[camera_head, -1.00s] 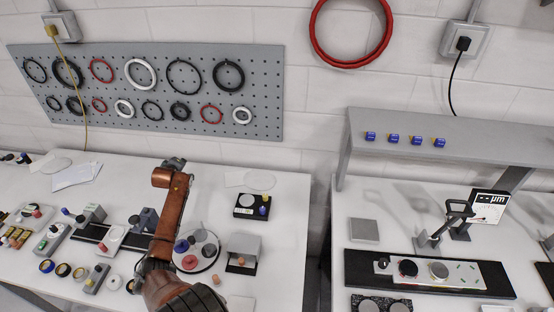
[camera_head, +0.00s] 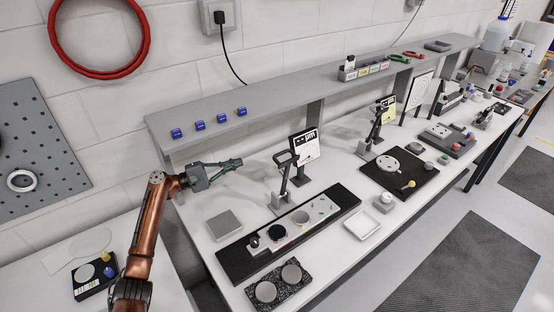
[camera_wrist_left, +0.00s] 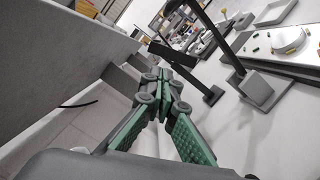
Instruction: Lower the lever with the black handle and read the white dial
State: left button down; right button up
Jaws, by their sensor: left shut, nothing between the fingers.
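The white dial (camera_head: 306,148), marked "µm", stands upright in a black frame on the right-hand bench. In the left wrist view the shut green-padded fingers (camera_wrist_left: 172,77) point toward dark upright stands; a lever post (camera_wrist_left: 226,48) rises from a grey block at right. My right gripper is not in view.
A grey shelf (camera_head: 320,88) with several blue blocks runs behind the arm. A black base plate (camera_head: 234,262) with round parts lies in front of the lever, a grey square plate (camera_head: 224,225) to its left.

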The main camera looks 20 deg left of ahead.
pick_arm(q)
jog(key=w+d+r+p, duration=0.1)
jog(key=w+d, duration=0.1)
jog(key=d, duration=0.4)
jog(key=w+d+r+p, duration=0.1)
jog(key=w+d+r, duration=0.1)
jog(key=d, duration=0.4)
jog(key=shift+d+r+h, duration=0.15)
jog(key=shift+r+h, duration=0.15)
